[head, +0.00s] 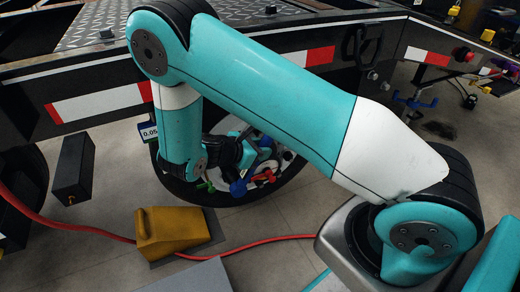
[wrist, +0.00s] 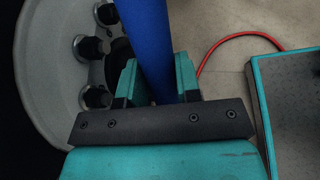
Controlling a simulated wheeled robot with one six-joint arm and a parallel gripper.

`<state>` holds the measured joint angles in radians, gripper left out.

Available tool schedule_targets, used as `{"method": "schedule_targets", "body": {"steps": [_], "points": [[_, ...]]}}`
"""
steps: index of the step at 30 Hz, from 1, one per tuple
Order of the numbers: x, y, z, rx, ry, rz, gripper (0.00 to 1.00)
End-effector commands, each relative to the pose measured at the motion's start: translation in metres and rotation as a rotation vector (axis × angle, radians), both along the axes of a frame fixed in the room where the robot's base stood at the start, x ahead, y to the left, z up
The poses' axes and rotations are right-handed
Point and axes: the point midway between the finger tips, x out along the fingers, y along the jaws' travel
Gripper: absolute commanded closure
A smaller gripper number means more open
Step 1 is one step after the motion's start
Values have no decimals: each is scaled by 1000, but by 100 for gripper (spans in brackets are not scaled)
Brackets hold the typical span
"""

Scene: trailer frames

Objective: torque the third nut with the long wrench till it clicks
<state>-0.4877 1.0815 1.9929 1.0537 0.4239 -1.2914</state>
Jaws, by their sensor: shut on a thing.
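In the wrist view my gripper (wrist: 157,78) is shut on a blue bar (wrist: 146,28), which looks like the handle of the long wrench. The bar runs up out of the picture, so its working end is hidden. A pale wheel rim (wrist: 40,75) fills the left side. Several dark nuts stand out from it, among them an upper nut (wrist: 107,14), a middle nut (wrist: 88,47) and a lower nut (wrist: 96,97). I cannot tell which is the third, or whether the wrench sits on one. In the head view my arm partly covers the wheel (head: 215,198).
A yellow wheel chock (head: 172,230) stands on the floor in front of the wheel. A black block (head: 73,166) is at the left. The trailer frame (head: 110,98) with red and white strips spans the back.

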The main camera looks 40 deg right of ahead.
Motion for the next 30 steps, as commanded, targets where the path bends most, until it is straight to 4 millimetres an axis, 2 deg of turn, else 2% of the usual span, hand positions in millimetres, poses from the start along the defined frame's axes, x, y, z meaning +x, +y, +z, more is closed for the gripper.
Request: {"method": "schedule_targets", "body": {"steps": [30], "points": [[11,-3,1,-2,-2,-1,100]]}}
